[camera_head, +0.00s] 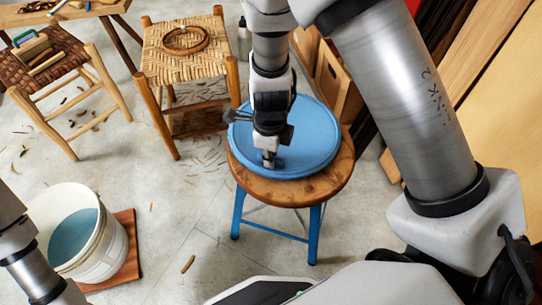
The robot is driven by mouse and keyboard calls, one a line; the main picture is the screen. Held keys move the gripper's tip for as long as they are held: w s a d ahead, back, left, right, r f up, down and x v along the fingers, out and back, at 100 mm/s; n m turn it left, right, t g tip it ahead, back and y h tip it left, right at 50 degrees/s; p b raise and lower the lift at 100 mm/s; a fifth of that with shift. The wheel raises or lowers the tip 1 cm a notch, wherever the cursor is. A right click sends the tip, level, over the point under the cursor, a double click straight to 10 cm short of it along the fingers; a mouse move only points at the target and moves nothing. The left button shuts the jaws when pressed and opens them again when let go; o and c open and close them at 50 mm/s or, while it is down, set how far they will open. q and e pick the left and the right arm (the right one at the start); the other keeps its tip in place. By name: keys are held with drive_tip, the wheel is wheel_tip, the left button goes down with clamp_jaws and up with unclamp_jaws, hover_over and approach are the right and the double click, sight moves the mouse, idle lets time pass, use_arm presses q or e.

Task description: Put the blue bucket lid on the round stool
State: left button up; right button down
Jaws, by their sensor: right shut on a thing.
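The blue bucket lid (312,138) is a round, shallow disc with a raised rim. It appears over the top of the round stool, covering much of the wooden seat (325,186). The stool has blue legs, and its seat edge shows at the front and right. My right gripper (269,160) points down and is shut on the lid near its front left. From this angle I cannot tell whether the lid rests fully on the seat. My left arm shows only in part at the lower left edge; its gripper is out of frame.
A white bucket (107,254) of bluish liquid stands on a reddish board at the left. Two woven stools (187,65) stand behind, one with a bark coil (184,40). Boards lean at the right. Scraps litter the otherwise open floor.

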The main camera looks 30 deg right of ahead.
drive_tip(key=c, duration=1.2)
unclamp_jaws()
drive_tip(key=shift+f, duration=0.1)
wheel_tip(320, 180, up, 12)
drive_tip(key=p, duration=0.7)
drive_tip(key=shift+r, duration=0.2)
drive_tip(key=shift+s+a, duration=0.1)
